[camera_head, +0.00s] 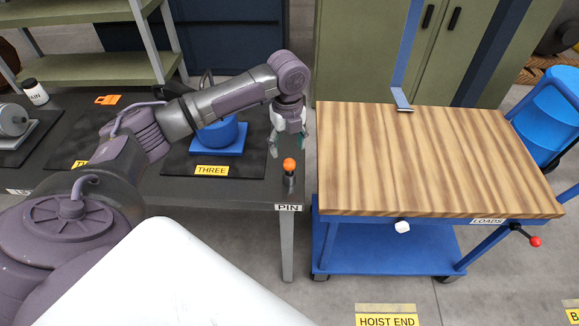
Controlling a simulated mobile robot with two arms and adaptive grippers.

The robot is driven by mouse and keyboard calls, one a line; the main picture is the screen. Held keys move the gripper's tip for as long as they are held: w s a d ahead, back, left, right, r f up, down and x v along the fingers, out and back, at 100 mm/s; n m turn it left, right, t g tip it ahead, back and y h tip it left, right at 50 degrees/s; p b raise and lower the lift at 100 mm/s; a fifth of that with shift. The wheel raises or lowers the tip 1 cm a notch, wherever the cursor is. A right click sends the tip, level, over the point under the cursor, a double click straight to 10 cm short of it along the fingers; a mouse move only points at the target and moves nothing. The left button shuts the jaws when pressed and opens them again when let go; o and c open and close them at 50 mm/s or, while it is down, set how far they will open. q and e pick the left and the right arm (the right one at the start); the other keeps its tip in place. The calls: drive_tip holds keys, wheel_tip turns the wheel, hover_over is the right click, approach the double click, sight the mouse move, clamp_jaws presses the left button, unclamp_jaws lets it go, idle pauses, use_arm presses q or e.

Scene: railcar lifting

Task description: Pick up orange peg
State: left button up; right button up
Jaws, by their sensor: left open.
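The orange peg (289,164) has a round orange top and stands upright in a small dark holder on the right edge of the dark table, above the PIN label. My left gripper (288,148) hangs from the arm that comes in from the left. It points down, open and empty, just above and around the far side of the peg's top. I cannot tell whether a finger touches the peg. My right gripper does not show.
A blue weight (220,132) on a blue base stands on the mat marked THREE, left of the peg. A wood-topped blue cart (440,160) stands to the right, across a narrow gap. A grey weight (13,120) and a white bottle (35,92) are at far left.

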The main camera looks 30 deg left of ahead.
sight(290, 160)
use_arm(q)
drive_tip(key=f, duration=0.2)
drive_tip(key=f+p, duration=0.1)
drive_tip(key=f, duration=0.5)
drive_tip(key=shift+s+d, duration=0.1)
drive_tip(key=shift+d, duration=0.25)
clamp_jaws()
